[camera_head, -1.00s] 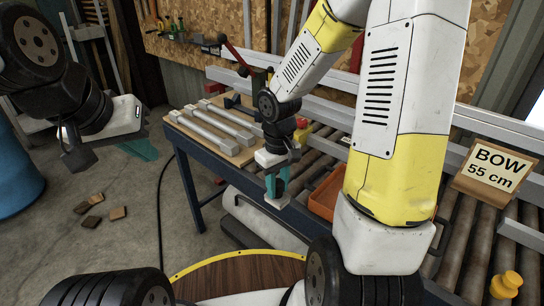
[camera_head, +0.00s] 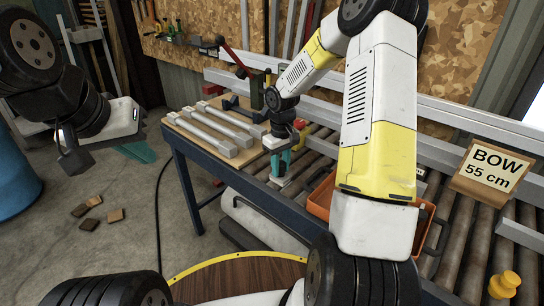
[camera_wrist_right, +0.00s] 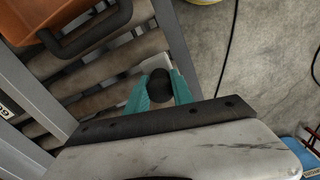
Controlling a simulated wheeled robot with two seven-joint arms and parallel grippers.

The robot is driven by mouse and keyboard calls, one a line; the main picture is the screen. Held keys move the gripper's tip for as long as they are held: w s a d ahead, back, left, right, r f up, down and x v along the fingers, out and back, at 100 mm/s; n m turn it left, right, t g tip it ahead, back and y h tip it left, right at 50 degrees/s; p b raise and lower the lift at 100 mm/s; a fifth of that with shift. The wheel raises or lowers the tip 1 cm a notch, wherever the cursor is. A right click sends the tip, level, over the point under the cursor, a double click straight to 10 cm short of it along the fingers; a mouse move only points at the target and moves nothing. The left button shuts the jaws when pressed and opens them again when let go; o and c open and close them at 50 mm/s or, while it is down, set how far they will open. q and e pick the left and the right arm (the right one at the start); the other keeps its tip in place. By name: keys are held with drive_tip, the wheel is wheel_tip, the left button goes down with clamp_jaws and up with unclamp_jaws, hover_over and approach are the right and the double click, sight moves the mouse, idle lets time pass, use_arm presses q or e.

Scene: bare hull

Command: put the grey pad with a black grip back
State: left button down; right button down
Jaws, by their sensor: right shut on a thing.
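My right gripper (camera_head: 284,165), with teal fingers, is shut on the black grip of the grey pad (camera_head: 279,182). In the head view the pad is at the near edge of the roller bench, left of the orange crate. In the right wrist view the black grip (camera_wrist_right: 160,86) sits between the teal fingers, and a pale part of the pad (camera_wrist_right: 155,63) shows beyond it. I cannot tell whether the pad touches the rollers. My left gripper (camera_head: 138,151) hangs at the left over the floor, its fingers partly hidden; its opening cannot be made out.
A wooden board with several grey bars (camera_head: 215,128) lies left of the pad. The orange crate (camera_head: 318,198) stands right of it on the rollers (camera_head: 460,235). A "BOW 55 cm" sign (camera_head: 491,170) and yellow knob (camera_head: 505,284) are farther right. Brown pieces (camera_head: 88,224) lie on the floor.

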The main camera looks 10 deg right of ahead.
sight(281, 163)
drive_tip(key=shift+f, duration=0.25)
drive_tip(key=shift+f, duration=0.1)
drive_tip(key=c, duration=1.1)
unclamp_jaws()
wheel_tip(281, 163, up, 12)
drive_tip(key=shift+f, duration=0.1)
drive_tip(key=s+r+m+t, duration=0.2)
drive_tip(key=s+r+t, duration=0.1)
drive_tip(key=s+r, duration=0.9)
drive_tip(key=s+a+r+m+t+y, duration=0.2)
drive_tip(key=s+r+t, duration=0.1)
drive_tip(key=s, duration=0.9)
drive_tip(key=shift+s+m, duration=0.15)
drive_tip(key=shift+m, duration=0.25)
